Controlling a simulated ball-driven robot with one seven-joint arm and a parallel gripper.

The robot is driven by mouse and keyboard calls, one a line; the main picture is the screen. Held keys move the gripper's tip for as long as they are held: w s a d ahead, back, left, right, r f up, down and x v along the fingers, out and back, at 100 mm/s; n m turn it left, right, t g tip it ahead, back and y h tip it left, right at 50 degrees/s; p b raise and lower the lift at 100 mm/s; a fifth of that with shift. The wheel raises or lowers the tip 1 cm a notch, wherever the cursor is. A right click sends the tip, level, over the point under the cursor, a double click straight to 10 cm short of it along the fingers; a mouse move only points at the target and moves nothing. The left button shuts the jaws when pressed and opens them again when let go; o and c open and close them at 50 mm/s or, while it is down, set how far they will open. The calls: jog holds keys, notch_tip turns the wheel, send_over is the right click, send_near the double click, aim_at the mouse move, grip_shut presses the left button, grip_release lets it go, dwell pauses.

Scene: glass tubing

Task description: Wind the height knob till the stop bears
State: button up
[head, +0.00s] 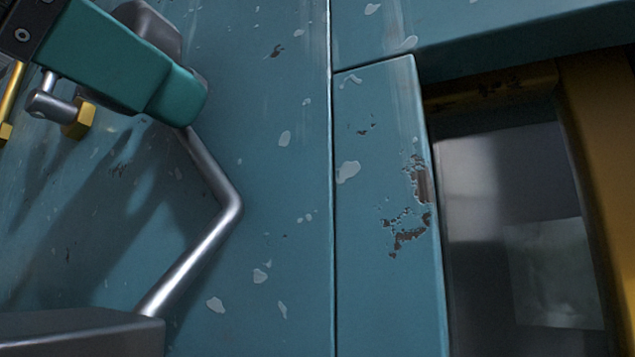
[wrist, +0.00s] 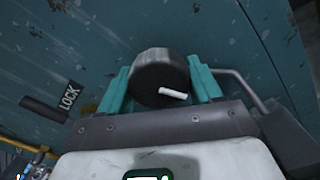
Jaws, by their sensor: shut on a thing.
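The height knob (wrist: 158,78) is a dark round knob with a white mark on its face, seen in the wrist view. My gripper (wrist: 160,72) has teal fingers, one on each side of the knob, and is shut on it. In the head view a teal finger (head: 178,96) shows at the upper left, with a dark rounded shape behind it that appears to be the knob (head: 150,24). The stop cannot be made out, so whether it bears is not shown.
A bent metal rod (head: 215,238) runs beside the finger. The chipped blue panel (head: 280,180) is behind. At the right is a dark recess (head: 505,180) with a brass-coloured edge (head: 595,130).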

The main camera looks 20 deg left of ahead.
jog(key=shift+m, duration=0.3)
jog(key=o, duration=1)
jog(key=shift+s, duration=0.15)
jog(key=s+b, duration=0.1)
jog(key=s, duration=0.2)
jog(key=s+b, duration=0.1)
jog(key=s, duration=0.3)
jog(key=s+a+b, duration=0.1)
jog(key=s, duration=0.2)
jog(key=shift+s, duration=0.3)
